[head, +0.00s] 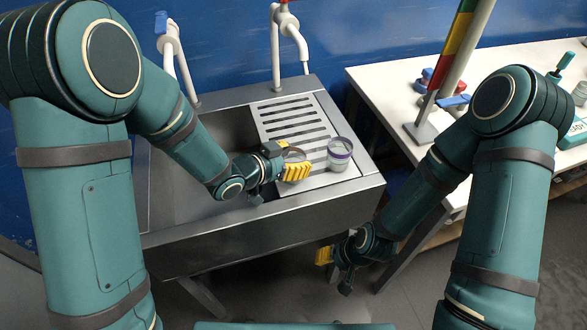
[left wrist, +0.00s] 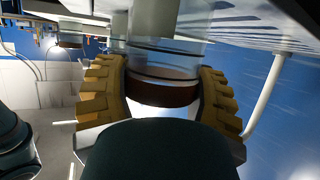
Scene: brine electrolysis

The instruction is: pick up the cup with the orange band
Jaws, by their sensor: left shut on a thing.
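My left gripper (head: 290,170) is at the sink's slatted drainboard, its yellow fingers around a clear cup (head: 293,153). The cup is mostly hidden behind the fingers in the head view. In the left wrist view, the clear cup (left wrist: 165,62) sits between the two yellow fingers of my left gripper (left wrist: 163,90), which touch its sides. Its band (left wrist: 162,93) looks dark brownish orange there. I cannot tell whether the cup touches the drainboard. My right gripper (head: 326,256) hangs in front of the sink, low and away from the cups; its finger opening is unclear.
A second clear cup with a purple band (head: 340,153) stands upright on the drainboard, right of the held cup. The sink basin (head: 228,130) is to the left. White taps (head: 290,30) rise behind. A white table (head: 385,85) with a striped post (head: 455,55) stands at right.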

